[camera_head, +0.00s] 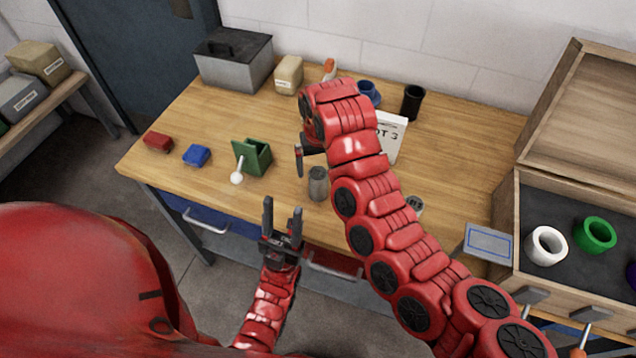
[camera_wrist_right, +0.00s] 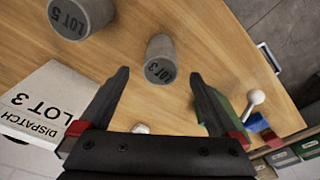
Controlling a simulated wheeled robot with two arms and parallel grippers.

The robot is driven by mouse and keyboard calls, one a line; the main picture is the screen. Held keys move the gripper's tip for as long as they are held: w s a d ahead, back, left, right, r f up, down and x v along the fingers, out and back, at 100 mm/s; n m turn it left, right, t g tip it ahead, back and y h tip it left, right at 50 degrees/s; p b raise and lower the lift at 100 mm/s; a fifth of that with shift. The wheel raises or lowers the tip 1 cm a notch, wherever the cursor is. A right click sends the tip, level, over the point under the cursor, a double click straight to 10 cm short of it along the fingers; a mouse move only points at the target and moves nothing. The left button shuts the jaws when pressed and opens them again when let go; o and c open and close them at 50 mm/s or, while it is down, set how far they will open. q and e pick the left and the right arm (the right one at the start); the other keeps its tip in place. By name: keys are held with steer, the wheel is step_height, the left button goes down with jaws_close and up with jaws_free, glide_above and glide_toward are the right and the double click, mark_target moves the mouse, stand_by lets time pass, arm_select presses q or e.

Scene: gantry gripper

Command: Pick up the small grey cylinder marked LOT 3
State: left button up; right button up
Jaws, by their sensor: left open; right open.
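The small grey cylinder marked LOT 3 (camera_head: 318,187) stands upright on the wooden workbench, near its front edge. In the right wrist view the cylinder (camera_wrist_right: 160,50) shows its marked top, centred ahead of and between the fingertips, not gripped. My right gripper (camera_head: 301,160) is open, just left of and above the cylinder in the head view, partly hidden by my arm. My left gripper (camera_head: 283,208) is open and empty, fingers up, in front of the bench edge. A wider grey cylinder marked LOT 5 (camera_wrist_right: 82,18) stands nearby, mostly hidden by my right arm in the head view.
A DISPATCH LOT 3 sign (camera_head: 391,135) stands behind my right arm. An open wooden case (camera_head: 508,215) with rings is right.

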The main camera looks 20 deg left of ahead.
mark_target(318, 174)
steer(key=shift+f, duration=0.55)
steer(key=shift+f+p, duration=0.2)
steer(key=shift+p, duration=0.2)
steer(key=f+p, duration=0.1)
steer(key=f, duration=0.1)
steer(key=f+p, duration=0.1)
steer(key=f, duration=0.1)
steer(key=shift+w+a+p, duration=0.2)
steer(key=shift+p, duration=0.2)
steer(key=shift+f, duration=0.4)
jaws_close()
